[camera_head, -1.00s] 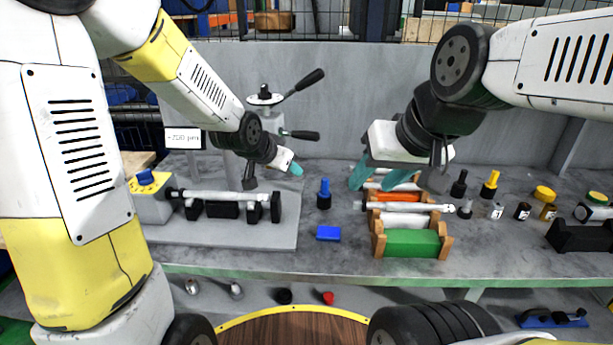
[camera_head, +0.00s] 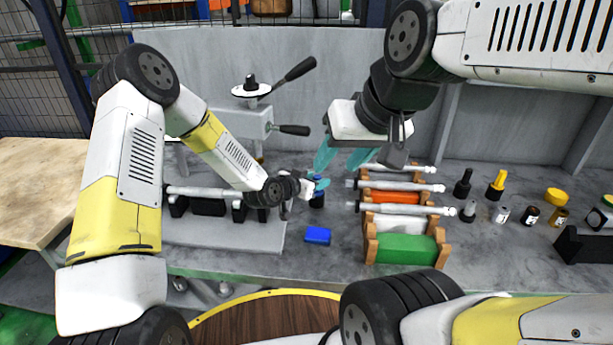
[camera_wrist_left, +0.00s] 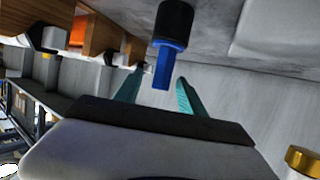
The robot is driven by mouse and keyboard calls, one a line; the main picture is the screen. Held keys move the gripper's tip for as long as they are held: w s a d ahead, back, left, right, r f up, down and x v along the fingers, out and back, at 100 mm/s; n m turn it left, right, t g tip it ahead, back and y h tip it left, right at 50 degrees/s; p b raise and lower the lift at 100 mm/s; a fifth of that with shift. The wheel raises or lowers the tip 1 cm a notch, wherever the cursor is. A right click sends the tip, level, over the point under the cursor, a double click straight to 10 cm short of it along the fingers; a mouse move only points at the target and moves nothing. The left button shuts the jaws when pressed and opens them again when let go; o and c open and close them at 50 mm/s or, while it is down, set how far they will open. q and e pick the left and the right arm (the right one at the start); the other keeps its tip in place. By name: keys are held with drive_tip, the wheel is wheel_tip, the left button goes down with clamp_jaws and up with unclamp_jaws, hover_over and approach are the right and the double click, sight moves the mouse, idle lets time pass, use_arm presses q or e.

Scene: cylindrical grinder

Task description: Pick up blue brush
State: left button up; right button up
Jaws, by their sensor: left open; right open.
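The blue brush, with a blue handle and a dark base, stands upright on the grey bench. In the head view its dark base (camera_head: 317,200) shows just below my left gripper (camera_head: 318,183), which partly hides the handle. In the left wrist view the brush's blue handle (camera_wrist_left: 163,66) lies between the two teal fingers of my left gripper (camera_wrist_left: 155,92). The fingers are apart, with gaps on both sides of the handle. My right gripper (camera_head: 343,158) is open and empty above the bench, left of the rack's far end.
A wooden rack (camera_head: 370,245) with spindles and coloured blocks stands to the right. The grinder's spindle fixture (camera_head: 210,207) is to the left. Yellow and black brushes (camera_head: 497,184) and small bottles stand farther right.

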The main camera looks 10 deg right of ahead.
use_arm(q)
drive_tip(key=x, duration=0.4)
drive_tip(key=shift+w+f, duration=0.1)
drive_tip(key=shift+w, duration=0.05)
clamp_jaws()
